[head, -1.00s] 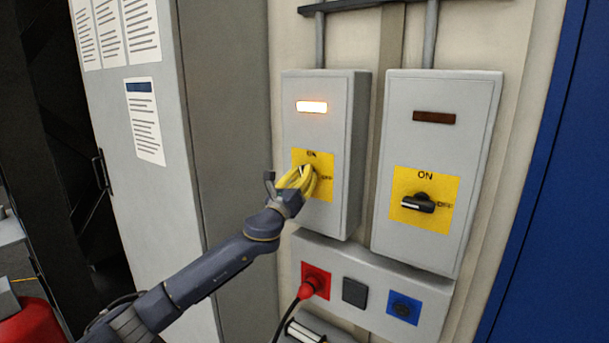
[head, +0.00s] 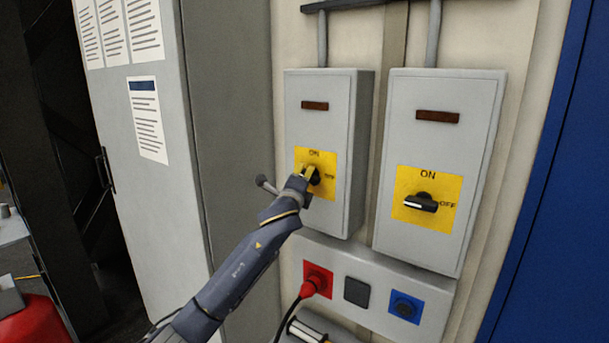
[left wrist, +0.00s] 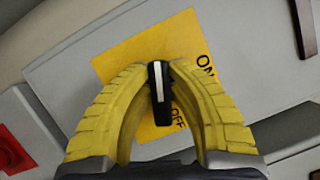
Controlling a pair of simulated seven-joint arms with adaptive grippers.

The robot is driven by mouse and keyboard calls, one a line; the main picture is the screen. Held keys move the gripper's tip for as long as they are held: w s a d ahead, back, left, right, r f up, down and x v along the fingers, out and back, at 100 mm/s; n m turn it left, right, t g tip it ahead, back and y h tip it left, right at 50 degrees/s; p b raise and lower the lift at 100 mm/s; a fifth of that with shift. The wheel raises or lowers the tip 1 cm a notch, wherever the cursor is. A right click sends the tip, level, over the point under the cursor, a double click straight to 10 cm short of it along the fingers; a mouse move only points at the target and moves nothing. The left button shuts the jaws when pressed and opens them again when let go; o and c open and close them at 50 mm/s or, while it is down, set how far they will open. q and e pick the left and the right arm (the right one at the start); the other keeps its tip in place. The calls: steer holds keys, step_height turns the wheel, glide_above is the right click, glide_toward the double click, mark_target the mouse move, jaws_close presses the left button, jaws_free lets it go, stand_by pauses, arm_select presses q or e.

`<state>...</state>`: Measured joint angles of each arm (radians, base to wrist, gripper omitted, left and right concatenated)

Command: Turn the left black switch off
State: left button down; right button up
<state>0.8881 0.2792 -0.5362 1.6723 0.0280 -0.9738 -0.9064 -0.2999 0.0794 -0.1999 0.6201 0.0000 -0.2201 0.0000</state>
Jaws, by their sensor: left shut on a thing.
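The left black switch (head: 315,178) sits on a yellow plate marked ON above and OFF at its right, on the left grey box (head: 325,130). My left gripper (head: 307,177) is at the switch and partly hides it in the head view. In the left wrist view, the yellow fingers of the gripper (left wrist: 160,76) close on both sides of the black switch (left wrist: 159,85). Its white line runs nearly upright in that picture, with the OFF label close by its lower end. The left box's lamp (head: 314,106) is dark. My right gripper is not in view.
The right grey box (head: 440,145) has its own black switch (head: 421,203) pointing near OFF and a dark lamp (head: 437,116). A socket panel (head: 335,262) with a red plug (head: 311,287) and cable lies below. A grey cabinet (head: 165,200) stands at left.

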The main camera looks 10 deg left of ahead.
arm_select(q)
steer(key=shift+d+f+n+g, duration=0.15)
steer(key=shift+n+g, duration=0.55)
steer(key=shift+n, duration=1.2)
steer(key=c, duration=1.3)
jaws_free()
steer(key=s, duration=1.2)
steer(key=shift+a, duration=0.25)
